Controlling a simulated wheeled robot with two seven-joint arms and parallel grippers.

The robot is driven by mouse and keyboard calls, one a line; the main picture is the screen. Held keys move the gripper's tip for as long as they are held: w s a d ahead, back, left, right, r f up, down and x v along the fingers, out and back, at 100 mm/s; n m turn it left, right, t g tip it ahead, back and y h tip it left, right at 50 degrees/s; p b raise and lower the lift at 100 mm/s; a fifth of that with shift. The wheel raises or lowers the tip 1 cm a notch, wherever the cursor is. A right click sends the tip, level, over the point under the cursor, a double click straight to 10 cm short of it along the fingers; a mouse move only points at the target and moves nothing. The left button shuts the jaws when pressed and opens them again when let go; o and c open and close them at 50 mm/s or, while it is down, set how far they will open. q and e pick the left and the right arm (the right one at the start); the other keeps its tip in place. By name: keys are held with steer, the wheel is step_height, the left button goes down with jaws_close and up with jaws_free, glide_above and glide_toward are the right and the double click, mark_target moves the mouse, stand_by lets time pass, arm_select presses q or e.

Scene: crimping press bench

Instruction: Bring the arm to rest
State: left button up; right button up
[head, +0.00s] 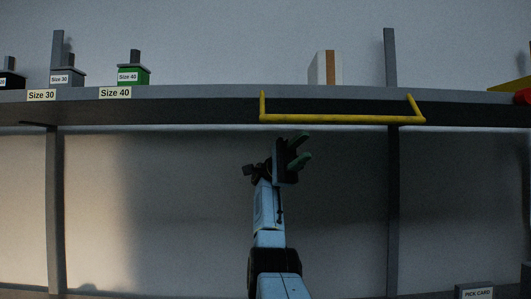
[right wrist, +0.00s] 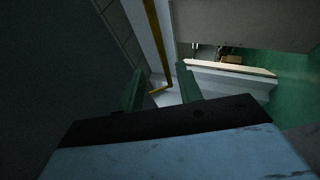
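My right gripper (head: 303,149) is raised in the middle of the head view, below the shelf and in front of the wall. Its two green fingers stand apart with nothing between them. The fingers also show in the right wrist view (right wrist: 162,92), spread apart and empty. My left gripper is in neither view.
A shelf (head: 200,94) crosses the head view, with a yellow handle-like bar (head: 340,119) along its front. On it stand a grey Size 30 block (head: 68,77), a green Size 40 block (head: 133,75) and a white-and-brown item (head: 325,68). A pick card (head: 476,293) is at lower right.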

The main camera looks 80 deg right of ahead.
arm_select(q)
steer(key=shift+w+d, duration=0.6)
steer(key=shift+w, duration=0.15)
